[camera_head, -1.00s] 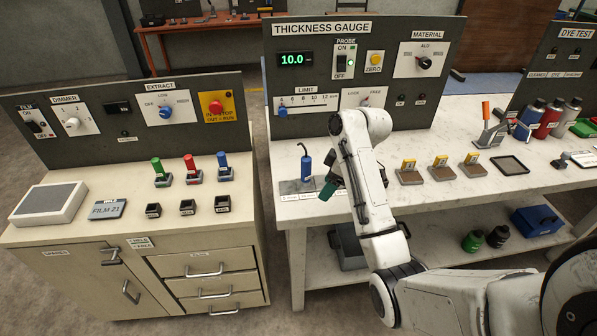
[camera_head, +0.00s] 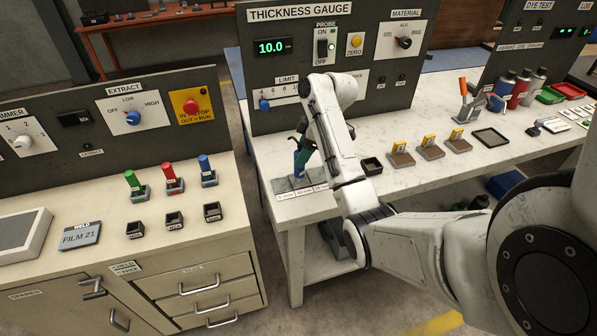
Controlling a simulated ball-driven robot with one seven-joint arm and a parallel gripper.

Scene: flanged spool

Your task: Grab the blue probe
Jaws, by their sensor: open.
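The blue probe (camera_head: 299,165) stands upright on a grey plate (camera_head: 281,186) near the left end of the white bench, below the thickness gauge panel. Its upper part is partly covered by my gripper (camera_head: 304,150). My gripper, with dark green parts, is at the probe, left of my white forearm. The jaws are open. It is small and partly hidden by my arm, so I cannot tell whether the fingers stand around the probe or beside it, or touch it.
Labelled tiles line the bench's front edge by the probe. A black open box (camera_head: 371,166) and yellow-tagged blocks (camera_head: 430,148) stand to the right. The gauge panel (camera_head: 270,92) rises behind. A beige cabinet (camera_head: 70,265) with colour-topped tools stands left, across a narrow gap.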

